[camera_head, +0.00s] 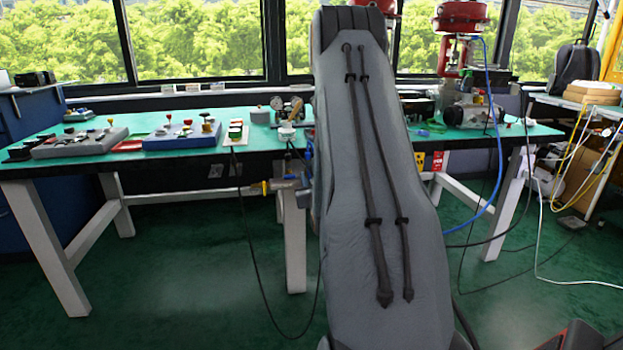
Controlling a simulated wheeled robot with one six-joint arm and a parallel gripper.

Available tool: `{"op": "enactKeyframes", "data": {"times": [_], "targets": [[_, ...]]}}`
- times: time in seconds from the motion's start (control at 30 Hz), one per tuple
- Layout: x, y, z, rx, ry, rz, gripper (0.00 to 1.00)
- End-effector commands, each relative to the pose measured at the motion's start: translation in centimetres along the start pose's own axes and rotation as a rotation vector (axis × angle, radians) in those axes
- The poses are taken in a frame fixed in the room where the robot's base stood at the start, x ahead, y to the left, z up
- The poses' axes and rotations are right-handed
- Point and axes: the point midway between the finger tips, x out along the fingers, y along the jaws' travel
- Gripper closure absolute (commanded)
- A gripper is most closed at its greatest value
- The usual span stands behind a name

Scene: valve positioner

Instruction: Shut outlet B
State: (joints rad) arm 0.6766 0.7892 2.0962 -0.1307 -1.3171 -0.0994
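I cannot make out any label reading outlet B. A small brass fitting with a yellow part (259,188) sits on a line below the front edge of the green table, left of my arm. A small blue part (308,150) shows just above it, beside my arm. A round gauge (286,110) and a white-topped fitting (286,131) stand on the table above them. My large grey padded arm link fills the middle of the view and hides what is behind it. My gripper is not in view.
The green table (185,171) carries a grey control box (80,142), a blue control box (182,135) and a small button box (235,133). Red valve actuators (461,17) stand behind. Blue hose (497,150) and black cables hang at right.

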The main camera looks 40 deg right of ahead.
Motion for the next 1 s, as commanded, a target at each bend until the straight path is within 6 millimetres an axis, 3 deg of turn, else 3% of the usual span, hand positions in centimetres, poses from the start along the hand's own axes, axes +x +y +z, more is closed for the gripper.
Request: {"op": "enactKeyframes", "data": {"times": [0.17, 0.63, 1.0], "targets": [[-0.5, 0.0, 0.0, 0.000, 0.000, 0.000, 0.73], [-7.2, 0.1, 0.0, 0.001, -0.002, 0.001, 0.73], [-7.9, 0.1, 0.0, 0.000, 0.000, 0.000, 0.73]]}}
